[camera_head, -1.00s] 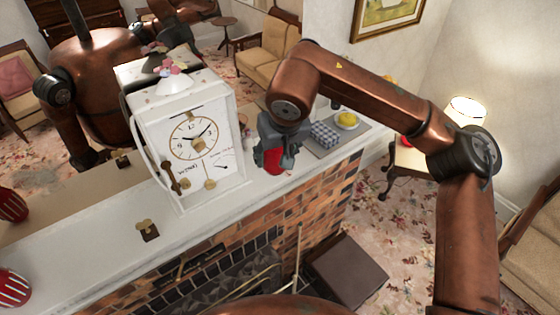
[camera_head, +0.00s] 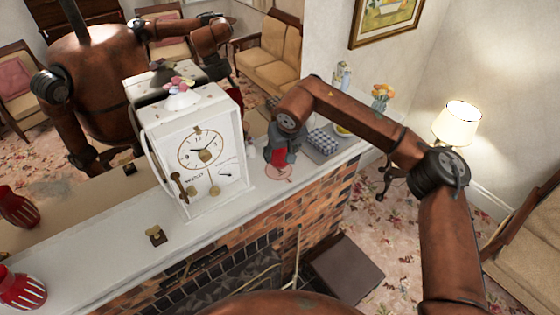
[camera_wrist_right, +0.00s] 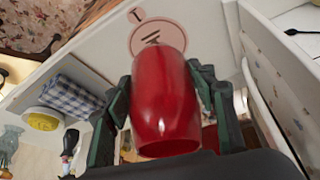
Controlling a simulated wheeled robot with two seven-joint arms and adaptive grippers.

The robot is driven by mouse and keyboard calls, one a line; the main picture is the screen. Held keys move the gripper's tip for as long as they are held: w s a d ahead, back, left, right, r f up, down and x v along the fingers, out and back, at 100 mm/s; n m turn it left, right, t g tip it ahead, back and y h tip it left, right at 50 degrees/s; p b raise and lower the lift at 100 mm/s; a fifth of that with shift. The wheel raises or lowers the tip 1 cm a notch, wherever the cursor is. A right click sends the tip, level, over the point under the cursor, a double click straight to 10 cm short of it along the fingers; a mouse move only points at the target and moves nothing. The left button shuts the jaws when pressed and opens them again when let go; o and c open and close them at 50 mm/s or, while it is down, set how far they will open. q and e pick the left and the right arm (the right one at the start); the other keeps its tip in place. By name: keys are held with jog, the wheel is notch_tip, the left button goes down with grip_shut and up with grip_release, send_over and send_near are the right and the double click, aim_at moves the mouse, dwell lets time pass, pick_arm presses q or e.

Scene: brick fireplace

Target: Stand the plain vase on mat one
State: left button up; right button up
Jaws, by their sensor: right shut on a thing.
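The plain vase is glossy red (camera_wrist_right: 165,95), and my right gripper (camera_head: 281,150) is shut around it over the mantel shelf. In the right wrist view, the fingers of my right gripper (camera_wrist_right: 165,110) stand on both sides of the vase. A round pinkish mat (camera_head: 276,173) lies on the shelf right of the clock. In the wrist view the mat (camera_wrist_right: 146,42) shows beyond the vase's far end, its dark mark partly covered. I cannot tell whether the vase touches the mat. My left gripper is not in view.
A white clock (camera_head: 225,185) stands close left of my gripper. A blue checkered item (camera_head: 322,141) is just right of it. A red vase with white stripes (camera_head: 22,290) stands at the shelf's left. A mirror behind the shelf reflects me.

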aim_at(280, 161)
jog(key=p+x, duration=0.2)
jog(key=x, duration=0.1)
jog(key=shift+s+f, duration=0.15)
jog(key=shift+s, duration=0.15)
jog(key=shift+d+f, duration=0.15)
jog(key=shift+f, duration=0.3)
jog(key=o, duration=1)
jog(key=shift+f, duration=0.1)
jog(key=o, duration=0.5)
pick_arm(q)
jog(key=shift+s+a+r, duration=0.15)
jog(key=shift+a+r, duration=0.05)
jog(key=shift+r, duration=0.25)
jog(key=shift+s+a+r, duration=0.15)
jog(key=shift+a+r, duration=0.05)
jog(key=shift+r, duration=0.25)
